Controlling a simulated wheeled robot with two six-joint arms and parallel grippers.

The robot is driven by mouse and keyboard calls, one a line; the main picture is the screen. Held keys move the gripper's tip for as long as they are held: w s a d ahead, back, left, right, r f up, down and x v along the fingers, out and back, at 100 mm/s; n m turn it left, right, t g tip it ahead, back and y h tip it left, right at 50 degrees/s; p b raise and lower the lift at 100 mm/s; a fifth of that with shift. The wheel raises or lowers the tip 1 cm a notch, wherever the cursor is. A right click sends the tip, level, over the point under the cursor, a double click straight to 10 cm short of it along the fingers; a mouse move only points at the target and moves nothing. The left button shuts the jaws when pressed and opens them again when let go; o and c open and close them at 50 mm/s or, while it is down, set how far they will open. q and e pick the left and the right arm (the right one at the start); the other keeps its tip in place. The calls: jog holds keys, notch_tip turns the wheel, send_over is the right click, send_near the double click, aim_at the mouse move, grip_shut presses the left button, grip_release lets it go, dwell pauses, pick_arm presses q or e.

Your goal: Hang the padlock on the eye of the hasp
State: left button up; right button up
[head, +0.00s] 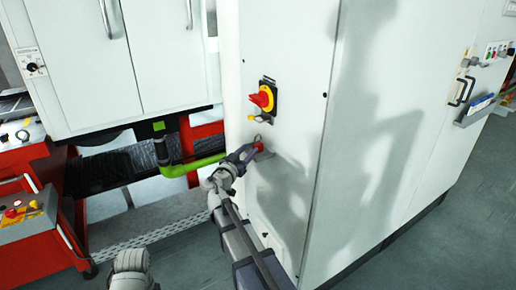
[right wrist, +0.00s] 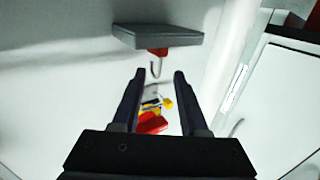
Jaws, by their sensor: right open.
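The red padlock (head: 260,147) sits on a small grey shelf (head: 264,156) on the white cabinet's front. Its thin shackle rises from it. In the right wrist view, the padlock (right wrist: 158,51) shows upside down at the shelf (right wrist: 160,38), with its hook-shaped shackle hanging toward my fingertips. My right gripper (head: 248,153) is open beside the padlock; its fingers (right wrist: 158,73) stand apart with nothing clearly held between them. Above the shelf, a yellow part (head: 252,118), possibly the hasp, is beside the red rotary switch (head: 262,99). The hasp's eye is too small to make out.
The white cabinet (head: 285,60) has a flat front around the switch and shelf. A green pipe (head: 190,167) and dark mesh belt (head: 105,168) lie to the left. A red control console (head: 30,217) stands further left. Grey floor is open at right.

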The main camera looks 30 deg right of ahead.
aim_at(255, 144)
jog(key=x, duration=0.4)
jog(key=shift+w+d+f, duration=0.1)
jog(key=shift+w+f, duration=0.05)
jog(key=shift+w, duration=0.05)
jog(key=shift+s, duration=0.1)
grip_shut()
dwell(1.1)
